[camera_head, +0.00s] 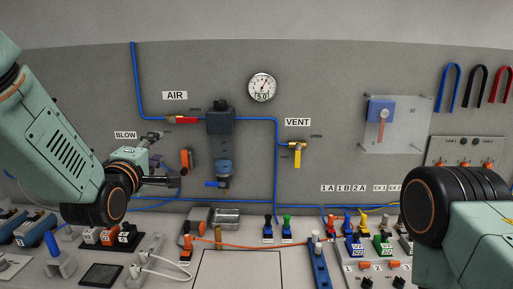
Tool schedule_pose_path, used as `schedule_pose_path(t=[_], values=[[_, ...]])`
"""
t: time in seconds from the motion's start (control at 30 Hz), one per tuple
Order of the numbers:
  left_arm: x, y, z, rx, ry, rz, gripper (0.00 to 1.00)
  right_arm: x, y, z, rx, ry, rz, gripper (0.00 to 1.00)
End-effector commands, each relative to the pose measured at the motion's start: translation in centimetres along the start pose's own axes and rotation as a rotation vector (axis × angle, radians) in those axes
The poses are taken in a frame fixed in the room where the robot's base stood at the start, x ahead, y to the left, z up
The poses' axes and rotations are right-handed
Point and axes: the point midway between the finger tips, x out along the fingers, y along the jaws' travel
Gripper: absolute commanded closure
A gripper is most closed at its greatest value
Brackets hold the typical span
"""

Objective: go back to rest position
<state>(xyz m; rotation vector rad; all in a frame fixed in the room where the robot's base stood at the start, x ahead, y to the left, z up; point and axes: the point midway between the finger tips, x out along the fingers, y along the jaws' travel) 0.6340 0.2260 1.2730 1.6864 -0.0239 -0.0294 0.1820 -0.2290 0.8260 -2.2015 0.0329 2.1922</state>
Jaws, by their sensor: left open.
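My left arm comes in from the left, green with black joint rings. Its small gripper (168,161) is open, with nothing seen between its fingers. It shows in front of the grey wall panel, below the BLOW label and just left of an orange-handled part (187,160). I cannot tell the exact gap between them. My right arm fills the lower right corner with a black-ringed joint and a green link. Its gripper is not in view.
The wall panel carries blue air lines, a dark filter unit (220,135), a round gauge (262,87) and a yellow vent valve (297,154). Below, the bench holds several coloured plugs, a grey tray (226,217) and a blue strip (318,262). A pale plate (238,270) lies bare in front.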

Motion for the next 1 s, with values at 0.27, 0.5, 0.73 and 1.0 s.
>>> schedule_pose_path(t=[0.27,0.5,0.73,1.0], values=[[-0.7,-2.5,0.3,0.287,-0.018,-0.087,0.58,0.0,0.0,0.0,0.0,0.0,0.0,0.58],[-4.5,-13.1,1.6,0.685,-0.143,-0.315,0.58,1.5,0.0,0.0,0.0,0.0,0.0,0.58],[-11.3,-26.7,3.4,0.984,-0.384,-0.555,0.58,4.0,0.0,0.0,0.0,0.0,0.0,0.58],[-22.3,-40.7,5.4,1.171,-0.727,-0.784,0.58,7.2,0.1,0.0,0.0,0.0,0.0,0.58]])
